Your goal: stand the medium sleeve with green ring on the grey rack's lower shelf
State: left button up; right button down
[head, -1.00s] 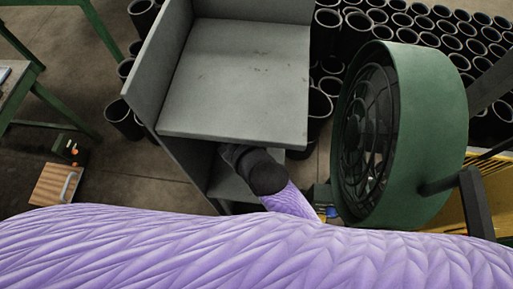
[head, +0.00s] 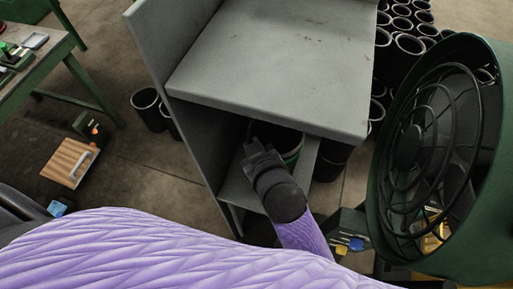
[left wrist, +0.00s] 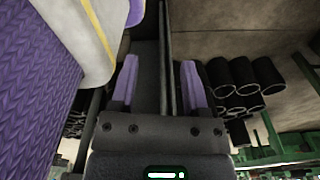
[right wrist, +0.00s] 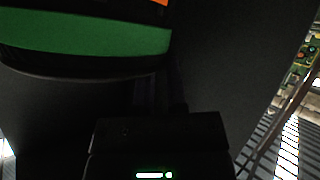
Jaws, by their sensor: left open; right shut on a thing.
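The grey rack (head: 270,75) stands in front of me in the head view, its lower shelf (head: 238,188) partly showing under the upper one. A dark sleeve with a green ring (head: 292,155) is partly visible beneath the upper shelf's front edge. My right gripper (head: 258,148) is shut on it at the lower level. In the right wrist view the green ring (right wrist: 90,35) fills the upper left, close to the jaws. I cannot tell whether the sleeve's base touches the shelf. My left gripper (left wrist: 158,82) is open and empty, in the left wrist view only.
A large green fan (head: 440,150) stands close on the right of the rack. Several black sleeves (head: 405,45) stand on the floor behind and beside the rack. A green table (head: 40,60) is at the left, with a wooden board (head: 70,162) below it.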

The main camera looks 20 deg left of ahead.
pick_arm(q)
jog(key=shift+s+a+r, duration=0.1)
jog(key=shift+s+a, duration=0.1)
jog(key=shift+a, duration=0.15)
pick_arm(e)
jog(key=c, duration=0.7)
grip_release()
jog(key=shift+s, duration=0.1)
jog(key=shift+o, duration=0.2)
jog(key=shift+d+r, duration=0.1)
jog(key=shift+r, duration=0.1)
pick_arm(q)
notch_tip(320, 180, up, 10)
jog(key=p, duration=1)
jog(key=shift+w+d, duration=0.25)
jog(key=shift+d, duration=0.15)
pick_arm(e)
jog(key=v, duration=1.1)
jog(key=shift+s+d, duration=0.15)
jog(key=shift+s, duration=0.2)
jog(key=shift+r, duration=0.1)
